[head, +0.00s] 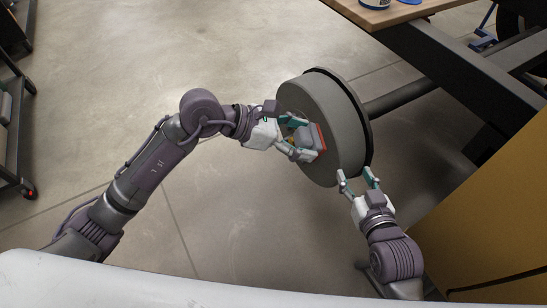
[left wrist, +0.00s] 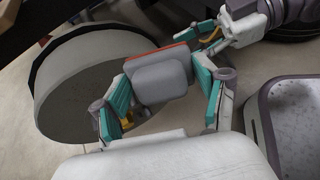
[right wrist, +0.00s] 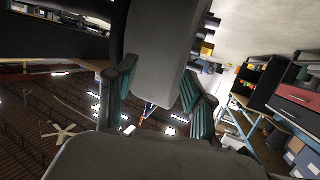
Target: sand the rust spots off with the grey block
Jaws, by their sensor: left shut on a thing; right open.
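The grey block (head: 309,138), with a red-orange layer along one side, is held in my left gripper (head: 300,138). In the left wrist view the block (left wrist: 160,80) sits between the teal fingers, its red edge towards the grey drum (left wrist: 75,95). The drum (head: 335,105) has a dark flange at its back. The block is in front of the drum's side; I cannot tell if they touch. My right gripper (head: 357,179) is open at the drum's lower edge. In the right wrist view the drum (right wrist: 160,50) lies between or just beyond its fingers. I see no clear rust spots.
A dark bar (head: 405,97) runs from behind the drum to a dark-framed workbench (head: 435,8). A yellow-brown panel (head: 490,215) stands at the right. A dark cart (head: 12,135) is at the far left. The floor left of the drum is clear.

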